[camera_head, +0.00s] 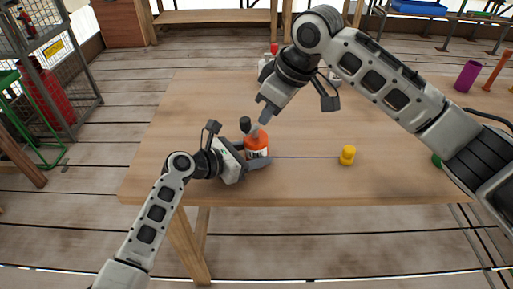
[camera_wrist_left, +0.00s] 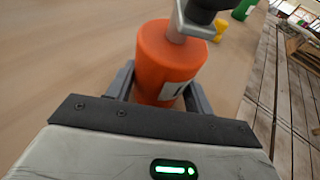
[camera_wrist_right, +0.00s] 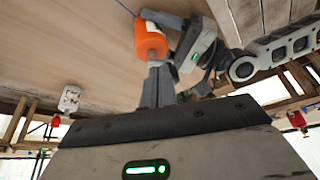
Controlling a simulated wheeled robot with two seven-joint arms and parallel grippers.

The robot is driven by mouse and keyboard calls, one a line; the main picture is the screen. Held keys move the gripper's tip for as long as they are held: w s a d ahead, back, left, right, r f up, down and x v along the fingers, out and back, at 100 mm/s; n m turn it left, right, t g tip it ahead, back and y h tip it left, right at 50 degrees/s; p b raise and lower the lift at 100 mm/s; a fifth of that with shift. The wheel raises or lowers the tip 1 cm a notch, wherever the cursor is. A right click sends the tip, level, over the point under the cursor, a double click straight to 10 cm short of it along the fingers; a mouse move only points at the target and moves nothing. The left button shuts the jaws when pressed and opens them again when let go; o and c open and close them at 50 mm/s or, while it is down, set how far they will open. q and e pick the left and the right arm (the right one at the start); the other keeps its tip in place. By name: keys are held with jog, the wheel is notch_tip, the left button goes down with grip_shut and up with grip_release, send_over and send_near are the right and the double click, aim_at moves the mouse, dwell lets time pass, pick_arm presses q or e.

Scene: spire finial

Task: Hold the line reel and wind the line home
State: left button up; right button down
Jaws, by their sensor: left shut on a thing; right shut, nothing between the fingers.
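The orange line reel (camera_head: 257,146) stands near the table's front edge. My left gripper (camera_head: 258,156) is shut around it from the left; the left wrist view shows the reel (camera_wrist_left: 165,65) between both fingers. A grey crank (camera_wrist_left: 180,25) sits on top, and a black knob (camera_head: 245,124) shows above the reel. My right gripper (camera_head: 266,115) is shut and empty, pointing down just above the reel. In the right wrist view its fingertips end close to the reel (camera_wrist_right: 150,42); I cannot tell whether they touch the crank. A thin line runs right across the table.
A yellow piece (camera_head: 347,156) stands on the table to the right, by the line. A purple cup (camera_head: 467,76) stands at the far right. Small items with a red top (camera_head: 274,49) are at the table's back. The table (camera_head: 190,120) is clear left of the reel.

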aim_at(250, 124)
jog(key=shift+f, duration=0.2)
dwell(0.3)
jog(key=shift+f, duration=1.35)
jog(key=shift+a, duration=0.2)
jog(key=shift+w+a, duration=0.4)
jog(key=shift+a, duration=0.6)
jog(key=shift+s+a, duration=0.1)
jog(key=shift+a, duration=0.4)
dwell(0.4)
jog(key=shift+r, duration=0.15)
